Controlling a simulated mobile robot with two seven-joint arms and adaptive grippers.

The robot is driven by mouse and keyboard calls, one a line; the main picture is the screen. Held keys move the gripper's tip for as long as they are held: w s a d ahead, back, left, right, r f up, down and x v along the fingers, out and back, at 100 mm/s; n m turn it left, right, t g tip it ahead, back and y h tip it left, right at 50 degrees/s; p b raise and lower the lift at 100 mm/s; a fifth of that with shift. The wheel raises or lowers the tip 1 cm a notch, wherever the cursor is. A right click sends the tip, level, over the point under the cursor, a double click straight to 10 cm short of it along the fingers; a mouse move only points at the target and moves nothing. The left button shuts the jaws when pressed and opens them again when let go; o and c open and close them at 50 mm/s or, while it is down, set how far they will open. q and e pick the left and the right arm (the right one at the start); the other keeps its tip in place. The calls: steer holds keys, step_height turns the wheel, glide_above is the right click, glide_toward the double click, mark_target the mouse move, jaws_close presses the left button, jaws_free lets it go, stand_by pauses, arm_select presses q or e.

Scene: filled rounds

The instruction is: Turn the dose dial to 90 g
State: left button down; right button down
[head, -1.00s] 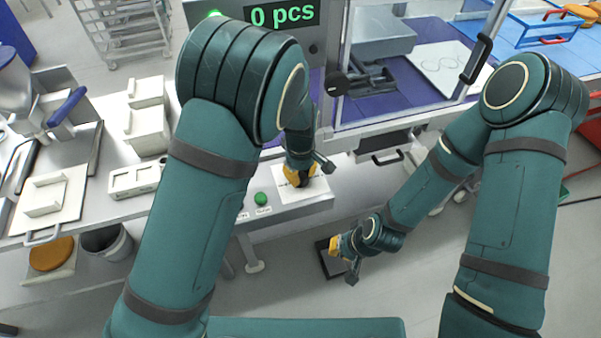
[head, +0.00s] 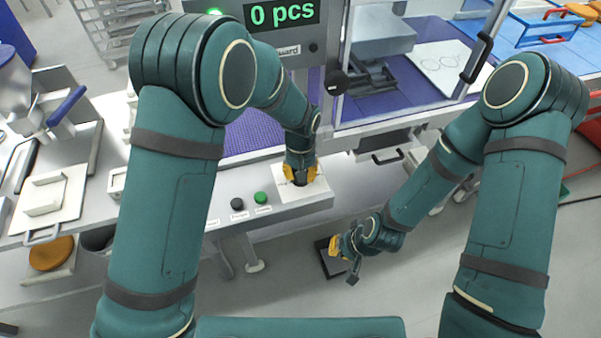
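The dose dial (head: 300,180) is a dark knob on a white plate (head: 288,192) on the front ledge of the machine. It is mostly hidden by my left gripper (head: 300,175), whose yellow fingers point down on either side of it and appear closed on it. The dial's pointer and the scale marks cannot be read. The display (head: 282,14) shows "0 pcs" in green. My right gripper (head: 337,247) hangs low to the right, in front of the ledge, away from the dial; its finger gap cannot be made out.
A black button (head: 237,204) and a green button (head: 261,198) sit on the ledge left of the dial plate. A black knob (head: 337,82) is on the machine behind. A clear-walled enclosure with a black handle (head: 476,58) stands at the right.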

arm_select(q)
steer(key=shift+s+f+m, duration=0.1)
steer(key=shift+m, duration=0.4)
steer(key=c, duration=0.9)
jaws_free()
steer(key=shift+o, duration=0.2)
steer(key=shift+r, duration=0.45)
step_height(320, 180, up, 11)
